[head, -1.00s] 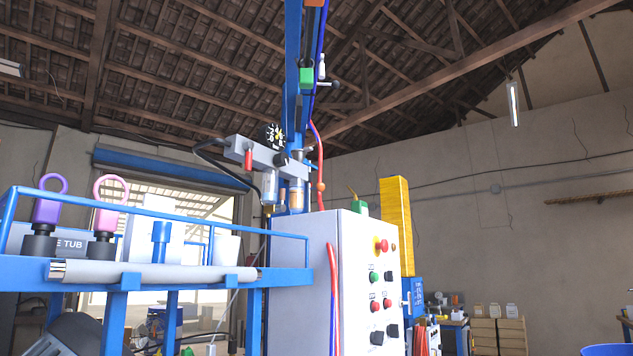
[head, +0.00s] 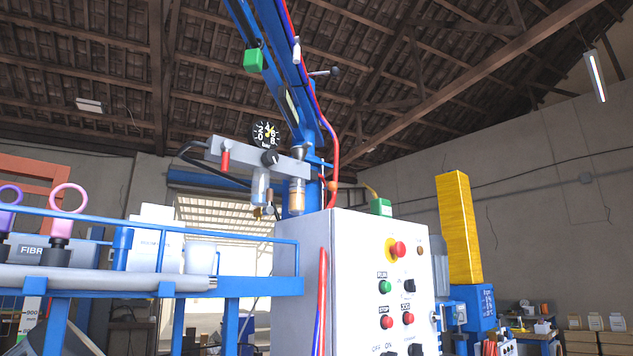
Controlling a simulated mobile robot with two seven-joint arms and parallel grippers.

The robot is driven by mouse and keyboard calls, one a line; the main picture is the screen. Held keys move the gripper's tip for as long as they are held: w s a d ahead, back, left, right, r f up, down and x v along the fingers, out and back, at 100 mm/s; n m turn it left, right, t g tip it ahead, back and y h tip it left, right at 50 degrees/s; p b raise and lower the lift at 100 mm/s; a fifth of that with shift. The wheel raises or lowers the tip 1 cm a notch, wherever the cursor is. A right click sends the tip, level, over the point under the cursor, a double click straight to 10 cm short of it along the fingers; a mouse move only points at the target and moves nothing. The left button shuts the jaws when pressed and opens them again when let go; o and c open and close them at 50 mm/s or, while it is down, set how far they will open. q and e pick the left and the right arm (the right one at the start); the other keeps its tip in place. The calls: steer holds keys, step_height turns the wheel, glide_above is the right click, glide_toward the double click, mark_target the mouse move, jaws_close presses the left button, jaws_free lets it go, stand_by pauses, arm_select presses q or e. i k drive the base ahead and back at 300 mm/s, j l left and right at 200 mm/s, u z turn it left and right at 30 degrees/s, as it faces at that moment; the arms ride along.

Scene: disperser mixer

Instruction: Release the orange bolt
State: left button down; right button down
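I cannot pick out an orange bolt for certain in the head view. A small orange piece (head: 333,186) sits by the red hose next to the blue column (head: 310,130) of the mixer. A small orange round part (head: 420,247) is on the front of the white control cabinet (head: 300,262), beside the red knob (head: 398,250) on its yellow plate. Neither shows clearly as a bolt. Neither of my grippers is in view.
A blue-railed platform (head: 258,285) at left carries a pink-ringed tool (head: 68,205), a white cup (head: 200,257) and a grey tube (head: 110,280). A gauge (head: 265,134) hangs by the column. A yellow box-like post (head: 459,228) stands behind the cabinet.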

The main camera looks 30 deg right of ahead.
mark_target(332, 186)
steer(key=l, duration=0.5)
steer(key=k+l+u, duration=0.1)
steer(key=l, duration=0.45)
steer(key=k+l, duration=0.15)
steer(key=l, duration=0.35)
steer(key=k+l+u, duration=0.1)
steer(key=l, duration=0.45)
